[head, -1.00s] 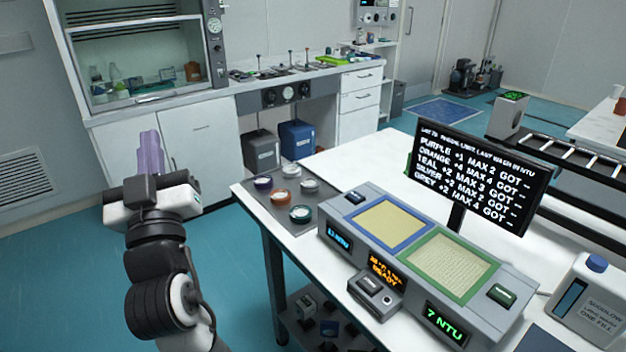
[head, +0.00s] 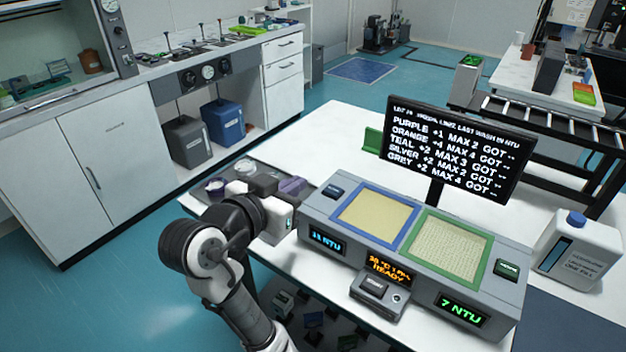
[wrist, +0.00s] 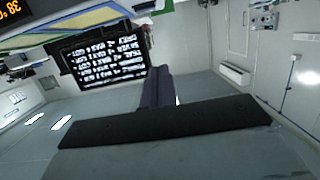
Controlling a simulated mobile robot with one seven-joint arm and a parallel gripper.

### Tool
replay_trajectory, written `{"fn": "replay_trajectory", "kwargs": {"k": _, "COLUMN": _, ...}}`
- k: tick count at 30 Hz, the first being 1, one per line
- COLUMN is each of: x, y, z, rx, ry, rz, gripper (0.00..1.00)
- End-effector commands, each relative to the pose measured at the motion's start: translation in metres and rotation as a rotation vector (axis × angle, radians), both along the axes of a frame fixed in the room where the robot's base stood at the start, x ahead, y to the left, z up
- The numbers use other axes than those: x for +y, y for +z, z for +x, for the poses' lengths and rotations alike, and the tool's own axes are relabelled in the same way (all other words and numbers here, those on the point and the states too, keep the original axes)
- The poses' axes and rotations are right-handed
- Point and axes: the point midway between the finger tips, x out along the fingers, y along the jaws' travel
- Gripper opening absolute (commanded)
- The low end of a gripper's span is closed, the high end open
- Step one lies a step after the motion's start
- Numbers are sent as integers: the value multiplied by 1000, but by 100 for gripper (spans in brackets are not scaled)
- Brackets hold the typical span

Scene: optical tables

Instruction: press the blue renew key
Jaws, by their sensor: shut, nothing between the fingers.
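The grey two-basin unit (head: 318,212) stands on the white table. A small dark blue key (head: 333,191) sits on its top at the left end, by the blue-framed basin (head: 375,219); its lettering is too small to read. My gripper (head: 297,186) is shut and empty, its purple fingers over the dish tray and a little left of the blue key, apart from it in the picture. The shut fingers (wrist: 157,88) also show in the wrist view, with the unit's blue and green frames at upper left. The blue key is not clear there.
A green key (head: 508,268) is at the right end beside the green-framed basin (head: 452,246). A black text screen (head: 458,152) stands behind the unit. My arm partly hides the tray of dishes (head: 262,226). A white jug (head: 578,255) is at right.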

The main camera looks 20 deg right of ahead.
Motion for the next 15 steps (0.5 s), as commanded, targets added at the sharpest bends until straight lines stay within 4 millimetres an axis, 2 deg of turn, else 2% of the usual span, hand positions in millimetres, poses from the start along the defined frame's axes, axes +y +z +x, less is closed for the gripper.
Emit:
{"fn": "replay_trajectory", "kwargs": {"k": 3, "x": -7, "y": -4, "z": -5, "rx": 13, "ry": -36, "rz": 20, "gripper": 0}}
{"fn": "replay_trajectory", "kwargs": {"k": 15, "x": -9, "y": -6, "z": -6, "rx": 16, "ry": -43, "rz": 24, "gripper": 0}}
